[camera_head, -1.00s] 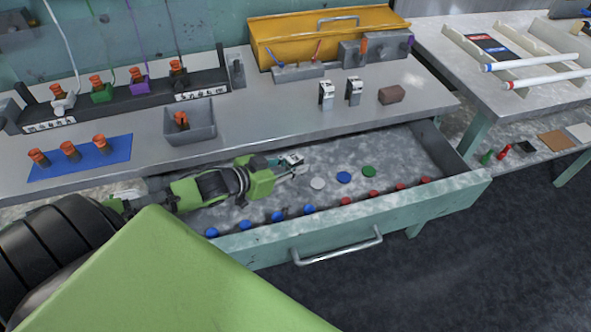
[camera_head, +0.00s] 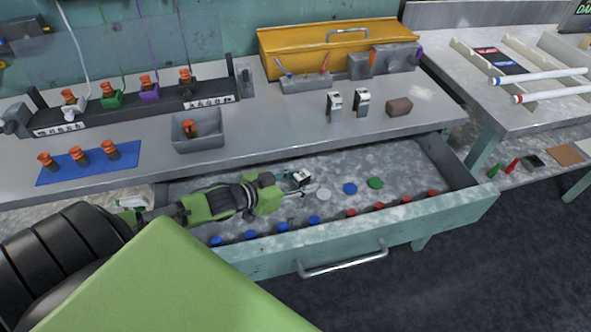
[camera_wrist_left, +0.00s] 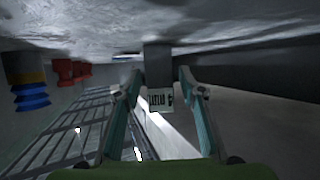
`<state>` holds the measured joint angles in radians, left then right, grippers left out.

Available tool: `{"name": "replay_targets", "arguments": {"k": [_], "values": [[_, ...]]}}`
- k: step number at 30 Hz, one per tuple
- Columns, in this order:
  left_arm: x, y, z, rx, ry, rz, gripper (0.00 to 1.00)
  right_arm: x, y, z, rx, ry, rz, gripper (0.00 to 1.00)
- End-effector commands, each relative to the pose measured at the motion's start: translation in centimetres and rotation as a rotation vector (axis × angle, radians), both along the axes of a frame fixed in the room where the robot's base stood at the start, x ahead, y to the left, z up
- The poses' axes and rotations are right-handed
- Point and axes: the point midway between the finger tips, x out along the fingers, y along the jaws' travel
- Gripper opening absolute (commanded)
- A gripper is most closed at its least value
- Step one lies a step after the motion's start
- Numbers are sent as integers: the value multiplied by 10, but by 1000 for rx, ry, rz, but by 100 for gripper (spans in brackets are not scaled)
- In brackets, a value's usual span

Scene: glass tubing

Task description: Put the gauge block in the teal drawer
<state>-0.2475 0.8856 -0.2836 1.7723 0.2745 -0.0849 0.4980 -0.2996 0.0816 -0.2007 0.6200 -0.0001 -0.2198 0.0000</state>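The gauge block (camera_head: 301,177) is a small light block with a dark label, inside the open teal drawer (camera_head: 400,220), near its back wall. My left gripper (camera_head: 290,184) reaches into the drawer from the left, its fingertips at the block. In the left wrist view the block (camera_wrist_left: 158,80) is between the two teal fingers (camera_wrist_left: 160,90), its lettering facing the camera. A gap shows between it and the right finger, so the gripper looks open around it. The block appears to meet the drawer floor, seen at the top of that view. My right gripper is out of view.
White, blue and green discs (camera_head: 349,188) lie right of the block. Blue and red pieces (camera_head: 351,212) line the drawer's front. On the bench above stand two similar labelled blocks (camera_head: 334,103), a brown block (camera_head: 399,107) and a grey bin (camera_head: 198,131). The drawer's right end is clear.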

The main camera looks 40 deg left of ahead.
Motion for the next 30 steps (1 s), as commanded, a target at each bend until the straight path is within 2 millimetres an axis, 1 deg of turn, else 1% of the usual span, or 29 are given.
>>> {"name": "replay_targets", "arguments": {"k": [5,18,24,30], "values": [[-12,4,5,-1,3,1,37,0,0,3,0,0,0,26],[-68,22,30,-1,4,1,37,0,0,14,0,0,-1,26],[-90,29,40,-1,2,1,37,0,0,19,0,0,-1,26],[-103,33,46,0,1,1,37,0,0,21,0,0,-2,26]]}}
